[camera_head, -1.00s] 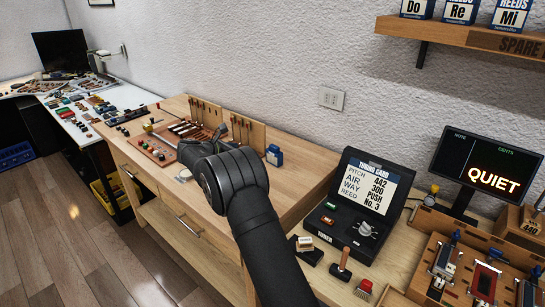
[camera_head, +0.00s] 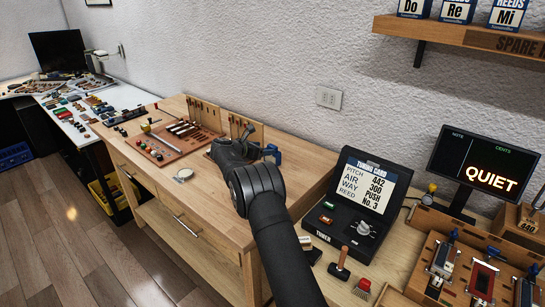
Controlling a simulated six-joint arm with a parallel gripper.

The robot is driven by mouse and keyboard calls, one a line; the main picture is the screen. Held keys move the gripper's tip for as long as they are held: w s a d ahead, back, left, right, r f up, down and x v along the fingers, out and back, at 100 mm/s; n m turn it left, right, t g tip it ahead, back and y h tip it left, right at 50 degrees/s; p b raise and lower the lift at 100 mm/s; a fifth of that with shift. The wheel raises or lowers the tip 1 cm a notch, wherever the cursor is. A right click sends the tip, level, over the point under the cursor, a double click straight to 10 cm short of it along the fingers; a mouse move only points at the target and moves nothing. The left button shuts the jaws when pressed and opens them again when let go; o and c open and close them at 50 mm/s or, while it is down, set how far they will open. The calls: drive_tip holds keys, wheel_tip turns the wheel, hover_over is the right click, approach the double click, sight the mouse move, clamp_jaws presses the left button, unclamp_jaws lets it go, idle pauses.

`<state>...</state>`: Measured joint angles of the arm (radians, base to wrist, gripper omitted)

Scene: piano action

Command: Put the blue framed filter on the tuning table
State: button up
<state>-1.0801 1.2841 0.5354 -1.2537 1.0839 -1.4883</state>
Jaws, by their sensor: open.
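A small blue item (camera_head: 277,157) stands on the wooden workbench (camera_head: 215,205), partly hidden by my gripper. It may be the blue framed filter, but it is too small to be sure. My gripper (camera_head: 267,152) is open, low over the bench right beside the blue item; I cannot tell whether they touch. The lower table (camera_head: 398,262) at the right, bearing the tuner case (camera_head: 366,205), looks like the tuning table.
A display reading QUIET (camera_head: 485,170) and a wooden rack of framed parts (camera_head: 465,270) stand at the right. A wooden tool board (camera_head: 178,141) lies on the bench left of my gripper. A shelf (camera_head: 470,35) hangs above right.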

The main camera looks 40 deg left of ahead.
sight(271, 147)
drive_tip(key=shift+x, duration=2.2)
drive_tip(key=c, duration=1.2)
